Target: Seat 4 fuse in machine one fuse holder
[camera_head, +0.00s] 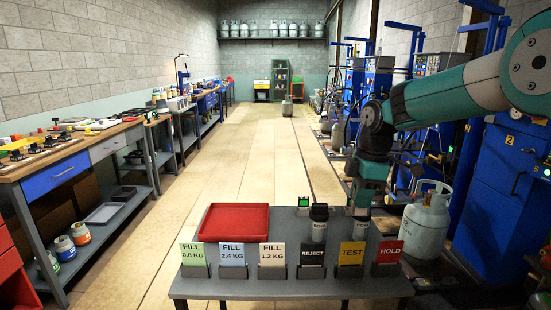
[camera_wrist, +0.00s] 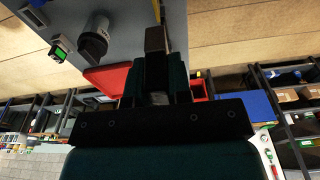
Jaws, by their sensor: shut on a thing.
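My gripper (camera_head: 362,207) hangs over the right part of the grey table at the front, beside a dark-capped cylinder. In the wrist view my gripper (camera_wrist: 155,62) points up the picture, its dark fingers close together. It is shut on a narrow brownish block (camera_wrist: 155,39) that shows at the fingertips; I cannot tell whether this is the fuse. Blue machines stand along the right side; the near blue cabinet (camera_head: 488,205) has a yellow label reading 2. I cannot make out machine one or its fuse holder.
A workbench (camera_head: 92,150) runs along the left.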

